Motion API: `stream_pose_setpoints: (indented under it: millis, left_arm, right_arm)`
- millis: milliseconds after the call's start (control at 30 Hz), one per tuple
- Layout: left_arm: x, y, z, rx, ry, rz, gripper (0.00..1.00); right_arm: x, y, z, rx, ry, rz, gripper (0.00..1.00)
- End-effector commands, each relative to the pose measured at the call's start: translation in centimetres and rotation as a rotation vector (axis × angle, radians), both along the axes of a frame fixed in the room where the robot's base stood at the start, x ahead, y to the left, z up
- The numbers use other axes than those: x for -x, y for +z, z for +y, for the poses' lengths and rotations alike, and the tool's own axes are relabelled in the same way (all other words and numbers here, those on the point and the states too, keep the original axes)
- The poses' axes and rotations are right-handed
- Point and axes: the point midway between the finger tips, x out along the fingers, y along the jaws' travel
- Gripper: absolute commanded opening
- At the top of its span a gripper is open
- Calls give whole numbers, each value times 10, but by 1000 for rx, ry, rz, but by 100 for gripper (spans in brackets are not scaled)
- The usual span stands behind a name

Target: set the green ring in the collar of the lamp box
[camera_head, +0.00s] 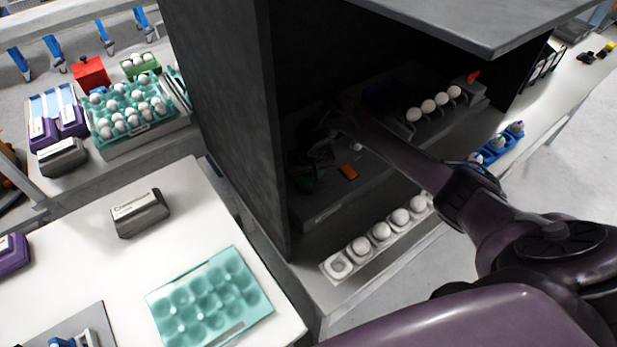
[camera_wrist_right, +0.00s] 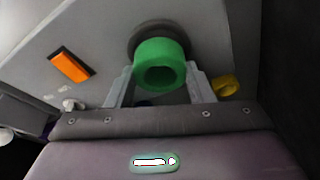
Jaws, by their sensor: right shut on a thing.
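The green ring (camera_wrist_right: 160,66) is between the two fingers of my right gripper (camera_wrist_right: 160,88) in the right wrist view, its open end facing the camera. The gripper is shut on it. Right behind the ring is the dark round collar (camera_wrist_right: 143,32) on the pale grey face of the lamp box (camera_wrist_right: 75,35). The ring covers much of the collar, and I cannot tell whether they touch. An orange block (camera_wrist_right: 72,66) is on the box face, left of the ring. In the head view the right gripper (camera_head: 322,150) is dim inside the dark cabinet. My left gripper is not in view.
The dark cabinet (camera_head: 225,110) has a side wall left of my right arm and a top panel (camera_head: 480,22) above it. A yellow part (camera_wrist_right: 227,86) is right of the fingers. A teal tray (camera_head: 262,300) is on the left table.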

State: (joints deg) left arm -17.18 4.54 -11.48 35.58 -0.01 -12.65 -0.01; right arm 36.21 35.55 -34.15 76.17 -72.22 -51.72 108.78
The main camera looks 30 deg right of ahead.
Motion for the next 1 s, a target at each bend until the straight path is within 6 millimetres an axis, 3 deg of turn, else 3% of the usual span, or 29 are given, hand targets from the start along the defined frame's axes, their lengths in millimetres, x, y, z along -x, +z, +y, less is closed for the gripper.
stream_pose_setpoints:
  millis: [133,500,533,667,1000]
  left_arm:
    - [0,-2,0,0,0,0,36]
    - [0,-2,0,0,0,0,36]
    - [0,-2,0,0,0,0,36]
    - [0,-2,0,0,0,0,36]
    - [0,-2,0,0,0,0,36]
  right_arm:
    - [0,-16,-1,1,-1,-1,26]
    - [0,-20,0,0,-1,-1,26]
    - [0,-19,0,0,-1,-2,51]
    - [0,-19,0,0,-1,-2,68]
    - [-1,-16,0,1,0,-2,70]
